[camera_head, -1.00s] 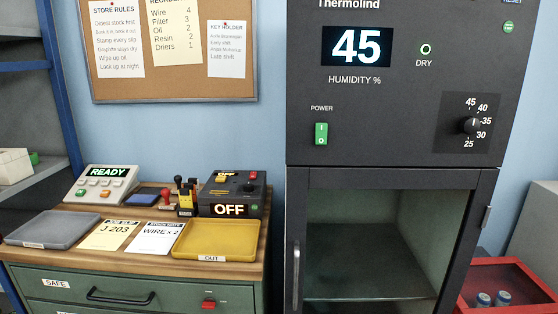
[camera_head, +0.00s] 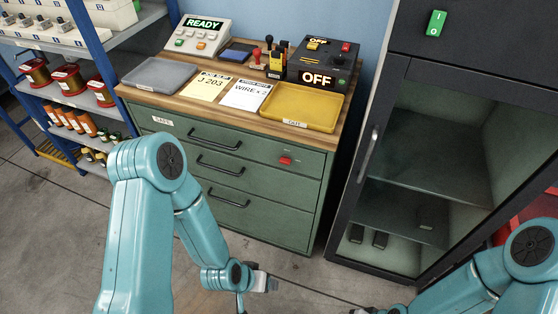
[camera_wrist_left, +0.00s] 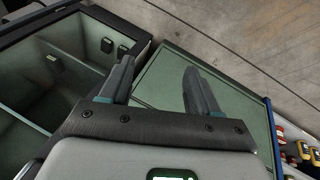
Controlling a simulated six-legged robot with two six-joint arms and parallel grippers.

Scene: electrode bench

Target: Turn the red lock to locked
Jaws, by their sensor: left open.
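The red lock (camera_head: 286,161) is a small red piece on the right of the green drawer cabinet's top drawer front (camera_head: 255,155). It looks horizontal; its exact setting is too small to read. My left gripper (camera_head: 262,290) is low in front of the cabinet, well below the lock and apart from it. In the left wrist view its two fingers (camera_wrist_left: 159,68) are spread with nothing between them, and a green cabinet panel (camera_wrist_left: 158,72) lies beyond. The lock is not visible there. My right gripper (camera_head: 378,311) is mostly cut off at the bottom edge.
The dark humidity cabinet (camera_head: 385,75) stands right of the drawers, its handle (camera_head: 368,155) near the gap. Blue-framed shelves (camera_head: 90,55) with spools and bottles stand left. A grey tray (camera_head: 158,74) and a yellow tray (camera_head: 302,108) lie on the worktop. Floor before the drawers is open.

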